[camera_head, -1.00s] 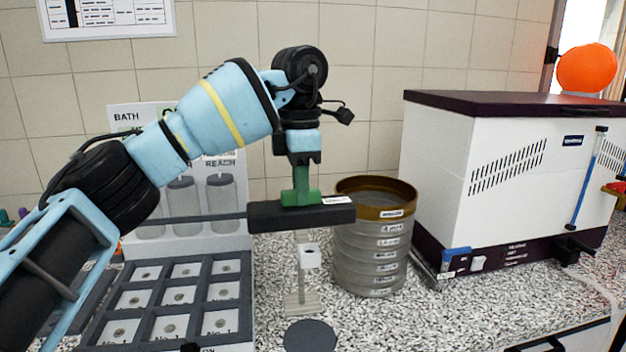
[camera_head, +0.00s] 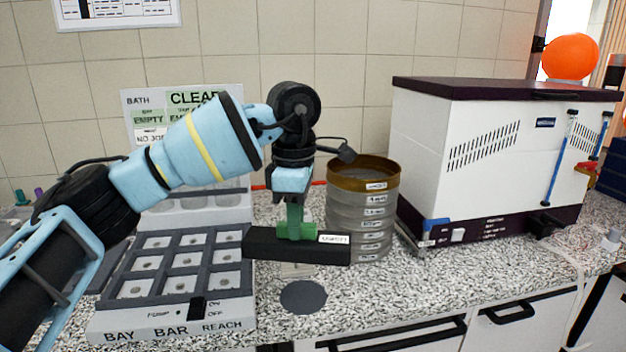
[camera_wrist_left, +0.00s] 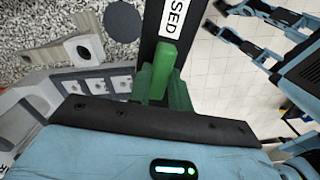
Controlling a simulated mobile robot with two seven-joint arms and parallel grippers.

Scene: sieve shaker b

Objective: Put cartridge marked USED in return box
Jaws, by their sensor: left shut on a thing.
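The cartridge (camera_head: 265,246) is a long black bar held level in the air, with a white label near its right end. In the left wrist view, the cartridge (camera_wrist_left: 149,30) carries a label whose visible letters read "SED". My left gripper (camera_head: 295,230) has green fingers shut on a green grip on top of the cartridge. The green fingers (camera_wrist_left: 163,84) also show in the left wrist view. No box that I can identify as the return box is in view.
A sieve stack (camera_head: 363,215) stands just behind and right of the cartridge. A grey compartment tray (camera_head: 170,307) is at the left and a white machine (camera_head: 470,150) at the right. A dark disc (camera_head: 303,297) lies on the speckled counter (camera_head: 370,300), which is clear at the front.

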